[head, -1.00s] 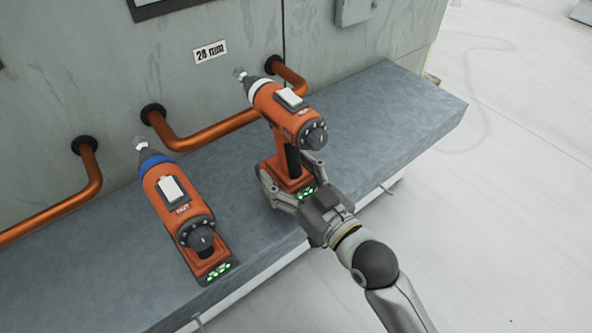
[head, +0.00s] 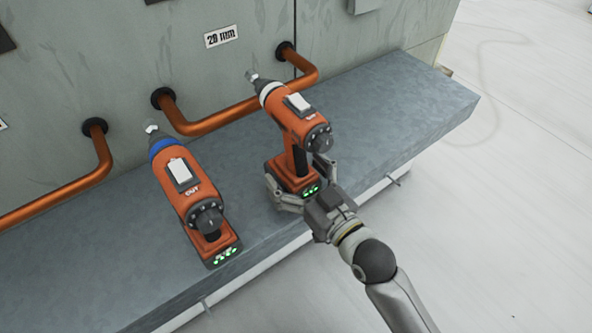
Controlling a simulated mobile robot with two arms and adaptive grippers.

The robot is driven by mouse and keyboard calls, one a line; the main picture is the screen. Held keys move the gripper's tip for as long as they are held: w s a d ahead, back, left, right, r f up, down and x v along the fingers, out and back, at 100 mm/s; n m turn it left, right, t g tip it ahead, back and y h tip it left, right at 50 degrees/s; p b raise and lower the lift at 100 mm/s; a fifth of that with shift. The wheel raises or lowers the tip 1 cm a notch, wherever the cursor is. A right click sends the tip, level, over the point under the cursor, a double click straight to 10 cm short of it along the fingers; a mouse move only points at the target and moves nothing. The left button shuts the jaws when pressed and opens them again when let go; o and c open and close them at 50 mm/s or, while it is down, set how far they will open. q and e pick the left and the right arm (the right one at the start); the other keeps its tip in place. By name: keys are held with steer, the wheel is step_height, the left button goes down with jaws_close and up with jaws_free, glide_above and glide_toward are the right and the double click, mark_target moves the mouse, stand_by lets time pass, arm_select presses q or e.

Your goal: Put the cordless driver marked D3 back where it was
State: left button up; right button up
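Two orange cordless drivers are in the head view; I cannot read a D3 mark on either. One driver, with a white collar (head: 299,125), is upright in my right gripper (head: 300,188), whose fingers are closed around its lower handle and base. Its nose points to the back left, and its base is at the grey ledge (head: 400,110); I cannot tell whether it touches. My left gripper is not in view.
Copper pipes (head: 225,120) come out of the grey-green wall behind the drivers, under a "28 mm" label (head: 221,37). The ledge is clear to the right of the held driver. Its front edge drops to a pale floor (head: 500,220).

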steer(key=b+v, duration=0.1)
steer(key=v, duration=1.1)
steer(key=shift+w, duration=0.1)
